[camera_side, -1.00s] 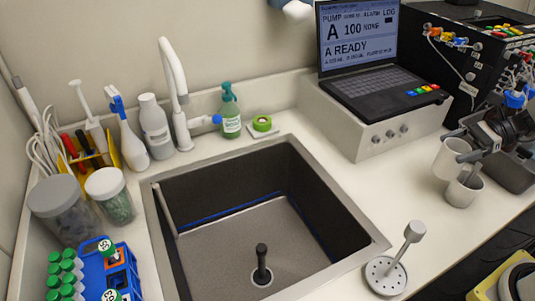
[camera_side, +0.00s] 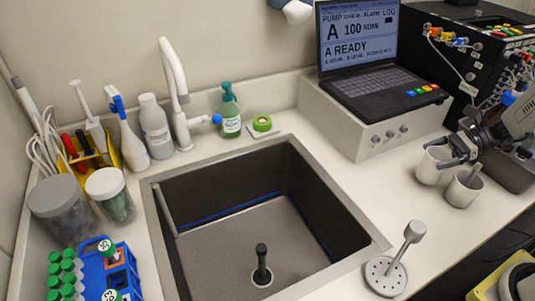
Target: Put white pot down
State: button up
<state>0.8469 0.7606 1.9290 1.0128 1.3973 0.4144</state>
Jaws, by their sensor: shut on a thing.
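The white pot (camera_side: 430,172) is at the right side of the counter, below the laptop stand. My gripper (camera_side: 450,156) comes in from the right and is shut on the pot's right side near the rim. The pot is upright. Its base is at or very close to the counter top; I cannot tell whether it touches. The fingers hide part of the pot's right side.
A second white pot (camera_side: 462,191) with a grey tool in it stands just right of the held one. The sink (camera_side: 262,225) lies to the left. A grey stand with a perforated base (camera_side: 386,275) is in front. Counter left of the held pot is clear.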

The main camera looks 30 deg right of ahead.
jog(key=shift+f, duration=1)
jog(key=shift+f, duration=0.15)
jog(key=o, duration=1)
jog(key=shift+d+r, duration=0.1)
jog(key=shift+r, duration=0.1)
jog(key=shift+v, duration=3.65)
jog(key=c, duration=0.7)
